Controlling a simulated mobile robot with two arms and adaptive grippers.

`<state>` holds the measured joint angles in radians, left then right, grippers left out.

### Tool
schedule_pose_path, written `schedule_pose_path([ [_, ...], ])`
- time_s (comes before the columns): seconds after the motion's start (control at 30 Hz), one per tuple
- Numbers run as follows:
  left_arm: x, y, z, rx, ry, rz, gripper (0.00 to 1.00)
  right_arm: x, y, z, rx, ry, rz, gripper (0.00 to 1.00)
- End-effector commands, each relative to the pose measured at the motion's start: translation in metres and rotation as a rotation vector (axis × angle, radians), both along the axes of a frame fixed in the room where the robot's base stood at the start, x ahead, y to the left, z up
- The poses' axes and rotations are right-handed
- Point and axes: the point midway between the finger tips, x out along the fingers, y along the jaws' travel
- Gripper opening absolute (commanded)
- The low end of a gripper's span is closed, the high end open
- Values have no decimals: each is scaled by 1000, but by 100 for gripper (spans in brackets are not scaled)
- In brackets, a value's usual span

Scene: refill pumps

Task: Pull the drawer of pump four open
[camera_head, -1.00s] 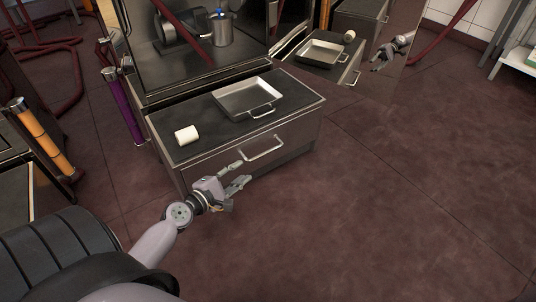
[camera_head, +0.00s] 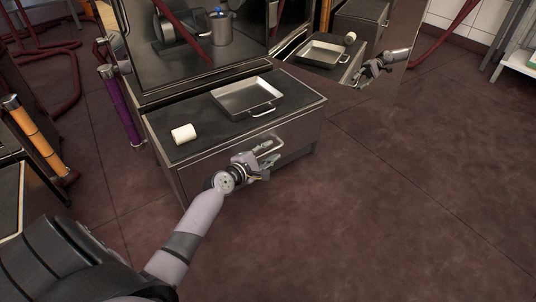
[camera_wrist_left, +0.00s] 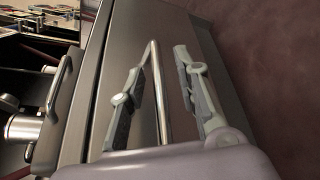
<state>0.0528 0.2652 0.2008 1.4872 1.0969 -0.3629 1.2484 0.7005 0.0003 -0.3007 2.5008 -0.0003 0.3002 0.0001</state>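The drawer (camera_head: 306,127) is the dark metal front of a low cabinet in the head view; it looks closed. Its bar handle (camera_head: 282,144) is partly hidden by my left gripper (camera_head: 268,152), which is at the drawer front. In the left wrist view, the handle (camera_wrist_left: 158,90) runs between the two spread fingers of the left gripper (camera_wrist_left: 164,55). A gap shows on both sides of the bar, so the gripper is open around it. I cannot read a pump number. My right gripper is not in view.
A metal tray (camera_head: 216,98) and a white roll (camera_head: 184,134) stand on the cabinet top (camera_head: 205,152). A mirror-like panel (camera_head: 385,75) at the right reflects the cabinet and gripper. The floor (camera_head: 400,200) in front and right is clear.

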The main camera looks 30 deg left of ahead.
Motion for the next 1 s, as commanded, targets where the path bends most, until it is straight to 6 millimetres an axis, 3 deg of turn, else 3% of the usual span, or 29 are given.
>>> schedule_pose_path([
  [0.23,0,0,0,0,0,0,28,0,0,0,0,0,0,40],
  [0.67,0,0,0,0,0,0,0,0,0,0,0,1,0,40],
  [1.0,0,0,0,0,0,0,0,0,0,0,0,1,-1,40],
])
